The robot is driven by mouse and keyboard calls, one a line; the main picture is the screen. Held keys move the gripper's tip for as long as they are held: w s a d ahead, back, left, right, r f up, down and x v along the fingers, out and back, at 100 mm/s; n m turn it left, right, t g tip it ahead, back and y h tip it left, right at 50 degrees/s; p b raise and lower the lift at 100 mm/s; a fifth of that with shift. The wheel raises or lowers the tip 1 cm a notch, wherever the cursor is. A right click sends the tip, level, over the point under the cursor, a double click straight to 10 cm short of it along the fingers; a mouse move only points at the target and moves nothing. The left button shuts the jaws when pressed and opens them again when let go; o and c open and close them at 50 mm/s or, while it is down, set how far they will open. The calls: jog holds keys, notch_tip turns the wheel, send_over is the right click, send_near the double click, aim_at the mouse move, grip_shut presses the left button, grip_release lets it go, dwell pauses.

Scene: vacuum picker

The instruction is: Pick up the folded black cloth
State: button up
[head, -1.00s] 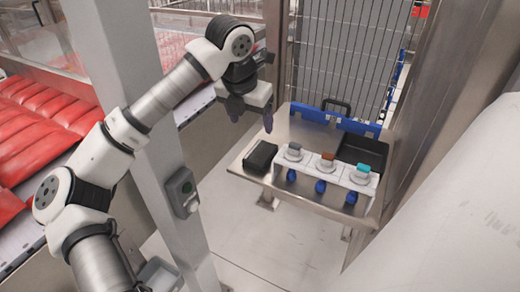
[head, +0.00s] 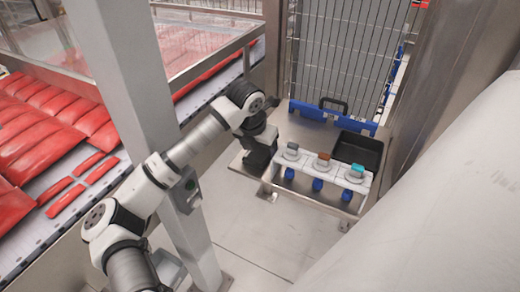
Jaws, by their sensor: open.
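The folded black cloth (head: 256,164) lies at the left end of the metal table (head: 300,128). Its lower part shows as a dark block under my gripper; its upper part is covered by the gripper. My gripper (head: 262,146) is open and points down at the cloth, right over it or around it. Dark gripper and dark cloth merge, so I cannot tell whether the fingers touch the cloth.
A white rack (head: 326,176) with several capped round parts and blue pieces below stands to the right of the cloth. A black tray (head: 358,150) lies behind it. A blue bracket (head: 333,115) lines the back edge. A grey post (head: 150,130) stands left, near my arm.

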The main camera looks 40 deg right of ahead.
aim_at(259, 151)
jog(key=shift+f, duration=0.15)
jog(key=shift+c, duration=0.2)
jog(key=c, duration=0.7)
notch_tip(259, 151, up, 20)
jog(key=b, duration=0.4)
jog(key=o, duration=0.4)
jog(key=c, duration=0.3)
